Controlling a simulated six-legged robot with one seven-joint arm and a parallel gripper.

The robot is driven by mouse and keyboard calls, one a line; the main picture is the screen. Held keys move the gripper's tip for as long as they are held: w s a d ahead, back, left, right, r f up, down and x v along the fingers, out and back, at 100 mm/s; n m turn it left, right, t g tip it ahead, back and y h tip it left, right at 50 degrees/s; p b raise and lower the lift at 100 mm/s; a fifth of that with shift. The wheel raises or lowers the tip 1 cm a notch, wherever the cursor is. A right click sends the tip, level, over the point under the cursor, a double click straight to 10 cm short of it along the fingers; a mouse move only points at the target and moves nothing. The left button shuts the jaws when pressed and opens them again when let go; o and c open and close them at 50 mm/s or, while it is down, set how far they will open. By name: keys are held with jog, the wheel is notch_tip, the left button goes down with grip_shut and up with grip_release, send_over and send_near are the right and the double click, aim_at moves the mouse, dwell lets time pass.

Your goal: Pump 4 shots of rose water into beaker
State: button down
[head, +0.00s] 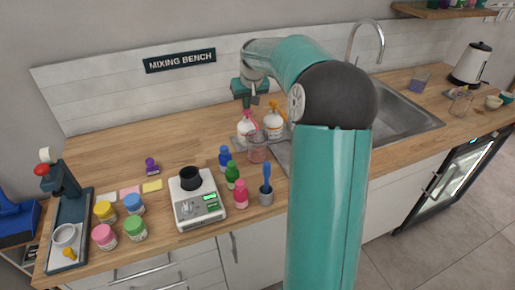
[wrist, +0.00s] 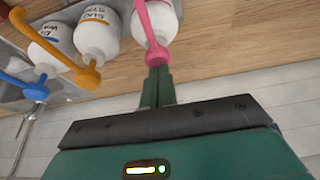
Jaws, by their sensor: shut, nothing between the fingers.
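A white bottle with a pink pump (head: 246,124) stands at the back of the counter, left of a white bottle with an orange pump (head: 274,123). In the wrist view the pink-pump bottle (wrist: 155,18) is at the top centre, and its label is not readable. A clear beaker (head: 257,148) with a pinkish look stands just in front of the bottles. My gripper (head: 247,104) is above the pink pump, pointing down. In the wrist view its fingers (wrist: 158,73) are closed together beside the pink nozzle; contact cannot be told.
The wrist view also shows the orange-pump bottle (wrist: 96,35) and a blue-pump bottle (wrist: 50,45) on a grey tray. A scale with a black cup (head: 190,178), small blue (head: 225,158), green and pink bottles, and several lidded jars stand left. The sink (head: 405,112) is right.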

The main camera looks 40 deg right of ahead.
jog(key=shift+f, duration=0.35)
jog(key=shift+r, duration=1.4)
jog(key=shift+f, duration=0.1)
